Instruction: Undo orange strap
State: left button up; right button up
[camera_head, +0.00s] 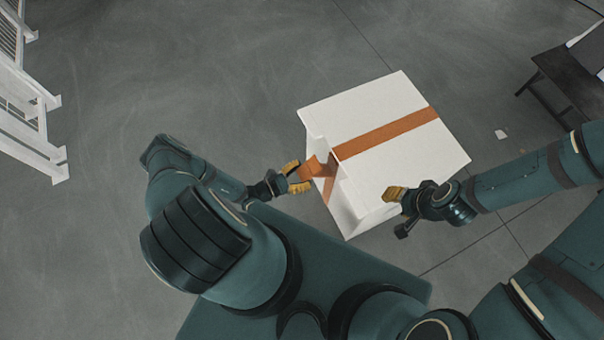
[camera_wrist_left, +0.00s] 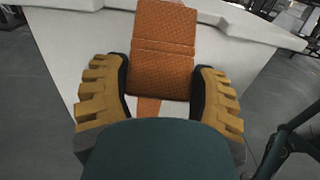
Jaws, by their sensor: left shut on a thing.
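The orange strap (camera_head: 385,133) runs across the top of a white box (camera_head: 375,97) and down its near-left side. In the head view, a loose-looking end of the strap sticks out from that side toward my left gripper (camera_head: 297,177). My left gripper is shut on this end; in the left wrist view the textured orange strap (camera_wrist_left: 165,50) lies between the two yellow fingers (camera_wrist_left: 160,100). A narrower orange stretch shows below it against the white box (camera_wrist_left: 70,50). My right gripper (camera_head: 394,194) is by the box's lower right side; whether its fingers are open does not show clearly.
A dark table (camera_head: 572,78) stands at the upper right. White railings or stairs (camera_head: 30,115) are at the left edge. A small pale scrap (camera_head: 501,134) lies on the grey floor right of the box. Floor above and left of the box is clear.

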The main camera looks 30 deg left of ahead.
pick_arm(q)
jog(key=o, duration=1.3)
jog(key=shift+o, duration=0.2)
jog(key=shift+r, duration=0.1)
notch_tip(320, 180, up, 10)
jog(key=shift+f, duration=0.1)
